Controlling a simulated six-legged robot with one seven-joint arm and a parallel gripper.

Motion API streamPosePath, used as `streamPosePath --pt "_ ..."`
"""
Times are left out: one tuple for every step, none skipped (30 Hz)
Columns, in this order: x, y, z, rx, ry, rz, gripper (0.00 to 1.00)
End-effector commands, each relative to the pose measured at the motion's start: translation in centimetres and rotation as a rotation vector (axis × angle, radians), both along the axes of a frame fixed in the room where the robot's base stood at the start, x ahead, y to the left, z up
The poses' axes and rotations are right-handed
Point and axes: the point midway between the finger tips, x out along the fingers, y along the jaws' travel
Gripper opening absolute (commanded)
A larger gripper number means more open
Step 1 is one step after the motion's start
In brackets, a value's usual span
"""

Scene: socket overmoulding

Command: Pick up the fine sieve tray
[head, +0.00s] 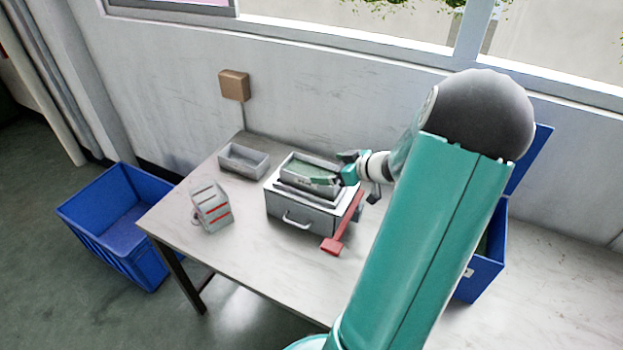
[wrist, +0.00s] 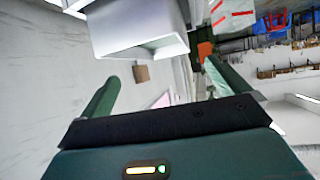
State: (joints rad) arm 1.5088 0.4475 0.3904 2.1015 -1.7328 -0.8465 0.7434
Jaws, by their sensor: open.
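A grey tray with a green mesh-like inside, apparently the fine sieve tray (head: 298,177), sits on top of a grey box with a front handle (head: 298,221). My gripper (head: 333,168) is open at the right end of this tray, with its fingers close to the tray's end. Whether they touch it cannot be told. In the wrist view my gripper (wrist: 160,78) shows two spread green fingers with nothing between them. A pale open tray (wrist: 135,38) shows beyond the fingers there; I cannot tell which tray it is.
A second grey tray (head: 243,162) stands at the table's back left. A white block with red stripes (head: 211,208) stands at front left. A red-handled tool (head: 343,228) lies against the box's right side. Blue crates (head: 118,222) flank the table. The front of the tabletop is clear.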

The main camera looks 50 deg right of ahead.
Motion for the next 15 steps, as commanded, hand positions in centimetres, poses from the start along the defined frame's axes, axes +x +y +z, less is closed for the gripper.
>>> streamPosePath --pt "0.6 0.1 -0.4 0.002 0.000 0.001 1.00" --pt "0.9 0.1 -0.5 0.002 0.000 0.001 1.00" --pt "1.1 0.2 -0.6 0.002 0.000 0.001 1.00" --pt "1.3 0.2 -0.7 0.001 0.000 0.000 1.00" --pt "1.4 0.2 -0.8 0.001 0.000 0.000 1.00" --pt "1.7 0.2 -0.9 0.001 0.000 0.000 1.00" --pt "1.9 0.2 -1.1 0.002 0.000 0.001 1.00" --pt "2.2 0.2 -1.3 0.002 -0.001 0.002 1.00" --pt "2.6 0.2 -1.7 0.002 -0.001 0.002 1.00" --pt "3.0 0.3 -1.9 0.003 -0.001 0.003 1.00" --pt "3.3 0.3 -2.2 0.003 -0.001 0.004 1.00" --pt "3.8 0.4 -2.6 0.004 -0.001 0.003 1.00" --pt "4.2 0.4 -2.8 0.003 -0.001 0.004 1.00" --pt "4.6 0.4 -3.0 0.003 -0.001 0.004 1.00" --pt "5.1 0.4 -3.2 0.001 -0.001 0.004 1.00"
